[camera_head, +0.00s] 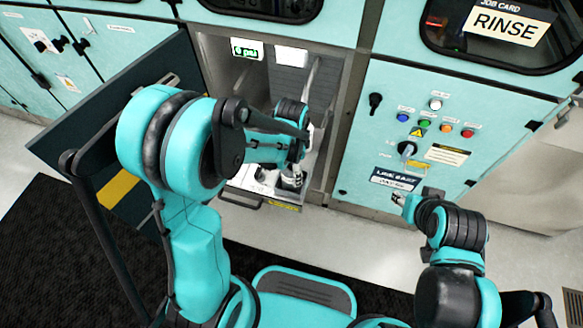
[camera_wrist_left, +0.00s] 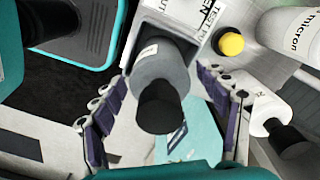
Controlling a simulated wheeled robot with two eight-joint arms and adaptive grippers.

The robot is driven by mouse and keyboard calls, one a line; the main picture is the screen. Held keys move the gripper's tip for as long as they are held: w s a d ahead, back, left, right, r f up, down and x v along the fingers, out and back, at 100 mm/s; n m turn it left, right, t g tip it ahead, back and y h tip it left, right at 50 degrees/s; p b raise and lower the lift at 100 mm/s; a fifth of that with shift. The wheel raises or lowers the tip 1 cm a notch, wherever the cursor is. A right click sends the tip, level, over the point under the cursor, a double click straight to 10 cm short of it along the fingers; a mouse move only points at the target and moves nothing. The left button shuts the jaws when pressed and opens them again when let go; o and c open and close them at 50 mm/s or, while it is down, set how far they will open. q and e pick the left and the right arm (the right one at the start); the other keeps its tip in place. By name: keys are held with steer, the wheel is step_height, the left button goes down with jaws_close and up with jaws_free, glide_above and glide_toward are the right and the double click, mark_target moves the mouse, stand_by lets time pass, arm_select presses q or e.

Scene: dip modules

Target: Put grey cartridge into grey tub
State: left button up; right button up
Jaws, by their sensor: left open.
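The grey cartridge (camera_wrist_left: 162,62), with a black end (camera_wrist_left: 160,106), shows in the left wrist view between the two purple-padded fingers of my left gripper (camera_wrist_left: 163,80). The fingers are spread, with a visible gap on each side near the black end. In the head view my left gripper (camera_head: 291,178) is inside the open bay, partly hidden by its own arm. My right gripper (camera_head: 403,201) is in front of the control panel, small and too unclear to tell its jaws. I cannot make out the grey tub in either view.
The bay has a pulled-out drawer front (camera_head: 258,200), an open dark door (camera_head: 110,130) at left and a button panel (camera_head: 440,125) at right.

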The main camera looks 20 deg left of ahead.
arm_select(q)
step_height(320, 180, up, 11)
steer(key=p, duration=0.4)
steer(key=shift+r, duration=0.1)
steer(key=shift+r+p, duration=0.4)
steer(key=shift+r, duration=0.25)
steer(key=s+a+r+n+t, duration=0.4)
steer(key=s+r+n+t, duration=0.3)
steer(key=s+n, duration=0.3)
steer(key=shift+s+a+r+n, duration=0.15)
steer(key=shift+a+r+n, duration=0.2)
steer(key=shift+r+n, duration=0.3)
